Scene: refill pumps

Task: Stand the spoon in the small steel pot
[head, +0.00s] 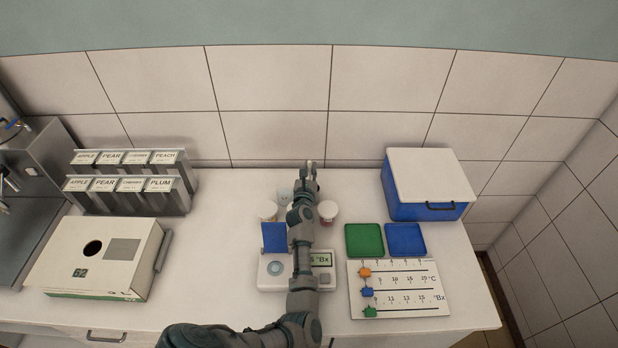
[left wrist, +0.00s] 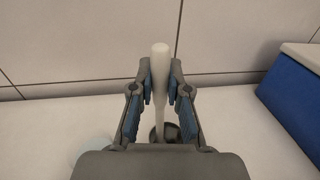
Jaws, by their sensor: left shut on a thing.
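In the left wrist view the gripper (left wrist: 160,88) is shut on the spoon (left wrist: 160,62), whose pale handle stands up between the fingers. The small steel pot (left wrist: 172,132) shows as a dark round shape low between the fingers, behind the lower part of the handle. The spoon's lower end is hidden by the gripper body, so I cannot tell whether it is inside the pot. In the head view my arm hides the pot. My right gripper is not in view.
Small cups stand close to the arm: one pale (head: 285,195), one at left (head: 268,210) and one at right (head: 328,210). A blue cooler box (head: 400,205) stands at right. Labelled dispensers (head: 128,185) stand at left.

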